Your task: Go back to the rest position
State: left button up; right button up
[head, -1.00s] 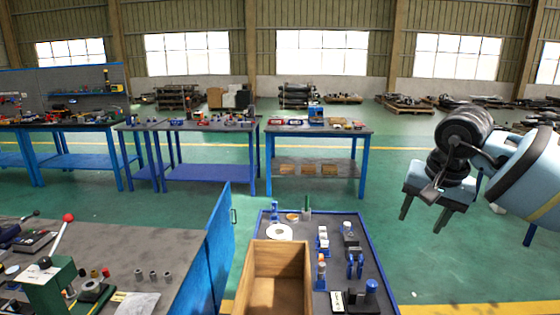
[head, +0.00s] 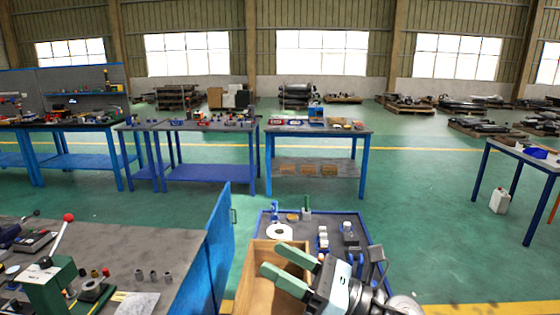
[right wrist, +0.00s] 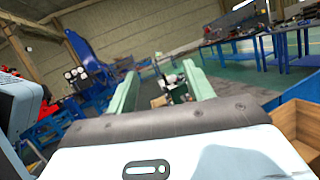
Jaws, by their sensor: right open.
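My right gripper (head: 285,270) shows at the bottom centre of the head view, over the open wooden box (head: 246,280). Its two green fingers are spread apart and point left, with nothing between them. In the right wrist view the same gripper (right wrist: 160,95) shows its two fingers apart and empty. The wooden box also shows at the right edge of that view (right wrist: 300,122). My left gripper is not in the head view.
A blue-edged cart top (head: 340,222) carries a white ring (head: 279,232) and several small parts. A grey bench (head: 165,240) with a green lever press (head: 60,285) stands at left. Work tables (head: 320,130) stand farther back.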

jog(key=s+d+f+m+t+h, duration=0.1)
jog(key=d+f+m+t+h, duration=0.1)
jog(key=d+f+m+h, duration=0.7)
jog(key=s+d+f+m+t+h, duration=0.1)
jog(key=d+f+m+t+h, duration=0.2)
jog(key=m, duration=1.1)
jog(key=s+d+f+m+t+h, duration=0.1)
jog(key=d+f+m+t+h, duration=0.1)
jog(key=d+f+m+h, duration=0.55)
jog(key=s+d+f+m+g+h, duration=0.1)
jog(key=s+d+f+m+g, duration=0.1)
jog(key=s+f+m+g, duration=0.65)
jog(key=s+d+f+m+g, duration=0.1)
jog(key=s+f+m+g, duration=0.2)
jog(key=s, duration=0.7)
jog(key=s+f+m+g, duration=0.2)
jog(key=s+f+m, duration=0.25)
jog(key=s, duration=0.55)
jog(key=w+a+f+t+y, duration=0.2)
jog(key=f+t, duration=0.5)
jog(key=f, duration=0.4)
jog(key=shift+w+a+n+b, duration=0.3)
jog(key=shift+w+a+n, duration=0.2)
jog(key=shift+w, duration=0.7)
